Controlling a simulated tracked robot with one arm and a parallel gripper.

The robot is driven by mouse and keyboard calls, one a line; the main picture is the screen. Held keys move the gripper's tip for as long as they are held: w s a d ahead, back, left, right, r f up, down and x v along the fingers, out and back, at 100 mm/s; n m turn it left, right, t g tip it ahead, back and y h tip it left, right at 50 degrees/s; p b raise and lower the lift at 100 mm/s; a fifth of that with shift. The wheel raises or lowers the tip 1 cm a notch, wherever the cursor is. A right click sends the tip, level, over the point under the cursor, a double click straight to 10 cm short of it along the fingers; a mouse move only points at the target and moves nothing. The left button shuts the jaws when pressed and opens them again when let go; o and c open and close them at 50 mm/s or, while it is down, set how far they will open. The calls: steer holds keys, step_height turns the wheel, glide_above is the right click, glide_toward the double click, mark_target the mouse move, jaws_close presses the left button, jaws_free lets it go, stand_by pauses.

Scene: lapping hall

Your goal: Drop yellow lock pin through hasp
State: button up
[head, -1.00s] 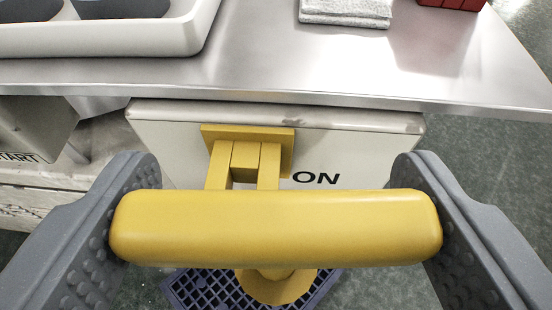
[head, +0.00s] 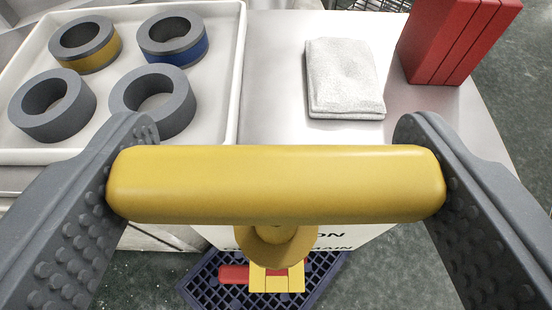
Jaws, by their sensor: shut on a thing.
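My gripper (head: 275,180) is shut on the yellow lock pin by the ends of its thick crossbar handle (head: 275,184). One finger presses each end. A rounded yellow collar (head: 277,244) of the pin shows below the handle; the pin's tip is hidden. The pin is in front of the pale box (head: 365,236) with black lettering, under the table edge. The yellow hasp on that box is largely or wholly hidden behind the pin. Yellow blocks (head: 277,283) with a red piece (head: 234,274) show below the collar; I cannot tell whether they belong to the hasp.
A white tray (head: 236,75) with several grey rings, some banded yellow or blue, stands on the metal table (head: 272,60) at left. A folded white cloth (head: 343,78) and red blocks (head: 455,38) are at right. A dark purple grid mat (head: 205,287) lies on the floor below.

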mark_target(277, 243)
steer(key=shift+s, duration=0.1)
stand_by(0.3)
steer(key=shift+f+b, duration=1.75)
steer(key=shift+f, duration=1.15)
steer(key=shift+b, duration=0.55)
steer(key=shift+f+b, duration=1.5)
steer(key=shift+f, duration=1.45)
steer(key=o, duration=1.1)
steer(key=shift+o, duration=0.2)
steer(key=shift+s, duration=0.1)
steer(key=d+b+v, duration=0.1)
steer(key=v, duration=1.2)
steer(key=shift+s+a, duration=0.3)
steer(key=shift+a, duration=0.2)
